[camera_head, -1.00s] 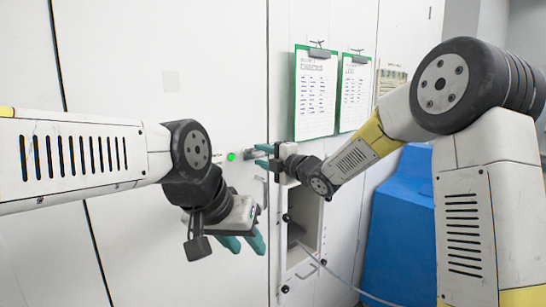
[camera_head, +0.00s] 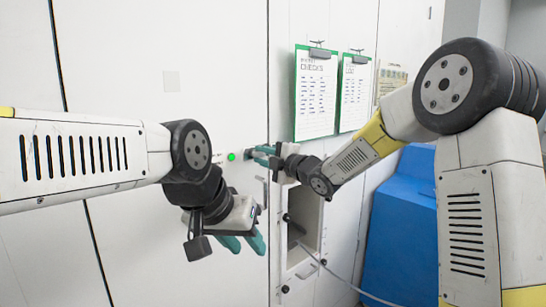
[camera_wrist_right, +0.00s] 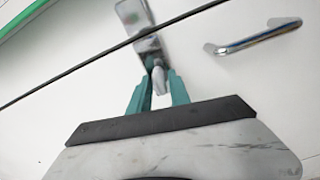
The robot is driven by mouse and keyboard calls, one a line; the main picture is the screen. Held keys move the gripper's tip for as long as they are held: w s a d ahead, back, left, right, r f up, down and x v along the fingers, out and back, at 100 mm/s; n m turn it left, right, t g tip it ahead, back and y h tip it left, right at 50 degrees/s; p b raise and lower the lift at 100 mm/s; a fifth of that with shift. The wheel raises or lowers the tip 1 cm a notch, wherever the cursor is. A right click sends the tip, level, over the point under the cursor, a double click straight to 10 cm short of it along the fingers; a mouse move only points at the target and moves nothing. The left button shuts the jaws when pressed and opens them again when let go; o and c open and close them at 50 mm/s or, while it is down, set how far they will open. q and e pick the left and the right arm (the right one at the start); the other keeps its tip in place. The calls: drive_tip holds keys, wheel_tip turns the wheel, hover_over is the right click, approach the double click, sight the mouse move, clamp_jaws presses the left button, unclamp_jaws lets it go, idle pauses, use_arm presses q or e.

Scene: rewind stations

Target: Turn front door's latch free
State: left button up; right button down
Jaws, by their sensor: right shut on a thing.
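The latch (camera_wrist_right: 147,45) is a bright metal plate across the dark panel seam in the right wrist view, with a short pale lever (camera_wrist_right: 159,79) at its near end. My right gripper (camera_wrist_right: 158,82) is shut on this lever, its teal fingers on either side. In the head view my right gripper (camera_head: 264,156) is at the white door panel (camera_head: 190,45), right of a green light, and mostly hides the latch. My left gripper (camera_head: 244,243) hangs lower, in front of the panel, with its teal fingers apart and nothing seen between them.
A metal bar handle (camera_wrist_right: 253,37) is beside the latch; right of the seam in the head view is an open recess (camera_head: 303,217) with a cable. Two green clipboards (camera_head: 316,92) hang above it. A blue block (camera_head: 402,235) stands at right.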

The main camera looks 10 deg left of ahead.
drive_tip(key=m, duration=0.4)
drive_tip(key=shift+m, duration=0.3)
drive_tip(key=m, duration=0.3)
drive_tip(key=shift+m, duration=0.4)
drive_tip(key=m, duration=0.4)
drive_tip(key=shift+f, duration=0.1)
drive_tip(key=shift+m, duration=1.8)
drive_tip(key=c, duration=1.4)
unclamp_jaws()
drive_tip(key=shift+c, duration=0.2)
